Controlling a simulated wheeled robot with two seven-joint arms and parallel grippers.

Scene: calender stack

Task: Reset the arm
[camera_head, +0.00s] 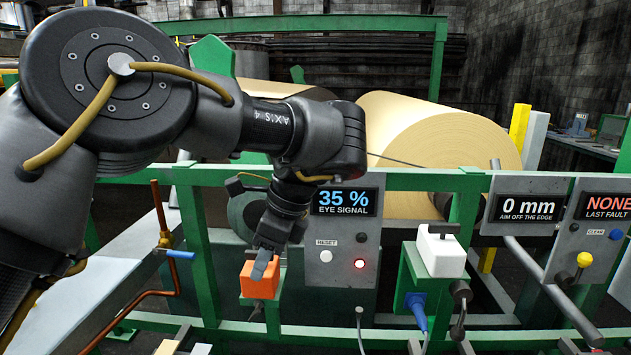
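My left arm comes in from the left and reaches down over the green rail. My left gripper (264,264) points down in front of an orange box (258,285) on the green frame. One finger overlaps the box; I cannot tell whether it touches it, or whether the gripper is open or shut. My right gripper is out of view. Right of the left gripper is a grey panel (343,225) with a display (343,201) reading "35 % EYE SIGNAL". Below it are a white button (326,256) labelled RESET and a lit red lamp (360,264).
A white box (440,255) stands on the frame right of the panel. Further right are a "0 mm" display (528,208), a "NONE" fault panel (605,207) and a yellow knob (585,259). Large cream rolls (430,145) lie behind the green rail (425,180).

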